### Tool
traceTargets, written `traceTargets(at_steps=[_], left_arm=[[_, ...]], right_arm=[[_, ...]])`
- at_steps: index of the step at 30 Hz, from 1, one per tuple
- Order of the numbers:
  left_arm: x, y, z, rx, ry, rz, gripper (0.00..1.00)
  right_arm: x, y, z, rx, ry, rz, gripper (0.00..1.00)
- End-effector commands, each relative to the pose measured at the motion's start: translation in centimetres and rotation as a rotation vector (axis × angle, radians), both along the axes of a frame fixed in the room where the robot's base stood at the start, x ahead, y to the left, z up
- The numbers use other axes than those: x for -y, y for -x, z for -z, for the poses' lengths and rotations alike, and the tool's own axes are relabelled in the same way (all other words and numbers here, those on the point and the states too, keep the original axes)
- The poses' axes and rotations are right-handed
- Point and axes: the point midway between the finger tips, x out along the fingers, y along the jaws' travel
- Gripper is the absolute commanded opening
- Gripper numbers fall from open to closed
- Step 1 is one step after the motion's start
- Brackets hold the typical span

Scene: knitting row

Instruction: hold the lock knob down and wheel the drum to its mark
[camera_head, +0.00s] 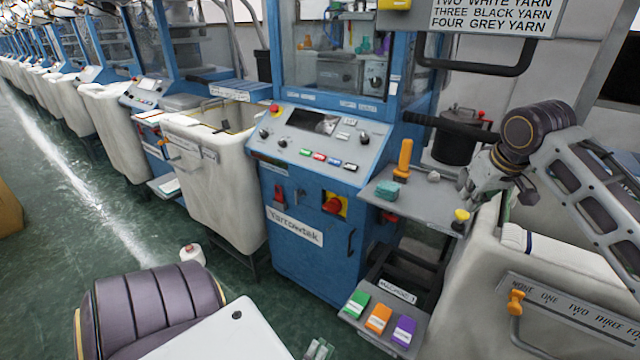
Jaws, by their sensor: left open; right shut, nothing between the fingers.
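My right gripper (470,192) is shut and empty. It is just above a yellow knob (461,215) at the front right corner of a grey shelf; whether they touch is unclear. A plate (570,312) reading NONE, ONE, TWO, THREE and more is on the large pale bin at the lower right. An orange-tipped crank or pointer (515,302) is at the plate's left end. No drum or mark can be told for certain. Only a small part of my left gripper (319,349) shows at the bottom edge, open and away from the knob.
The shelf (420,205) holds an upright orange handle (403,160) and a teal block (387,190). A blue machine (310,250) stands in the middle. Green, orange and purple buttons (378,318) are low in front. A white cone (192,254) stands on the open floor at left.

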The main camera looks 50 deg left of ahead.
Motion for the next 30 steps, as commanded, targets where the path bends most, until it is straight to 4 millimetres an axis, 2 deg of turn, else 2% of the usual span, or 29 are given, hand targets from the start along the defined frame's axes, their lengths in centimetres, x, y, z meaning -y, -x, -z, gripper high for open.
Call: traceTargets(at_steps=[14,30], left_arm=[[0.0,0.0,-2.4,0.0,0.0,0.0,0.42],[0.0,0.0,-2.4,0.0,0.0,0.0,0.42]], right_arm=[[0.0,0.0,-2.2,0.0,0.0,0.0,0.0],[0.1,0.1,-2.4,0.0,0.0,0.0,0.0]])
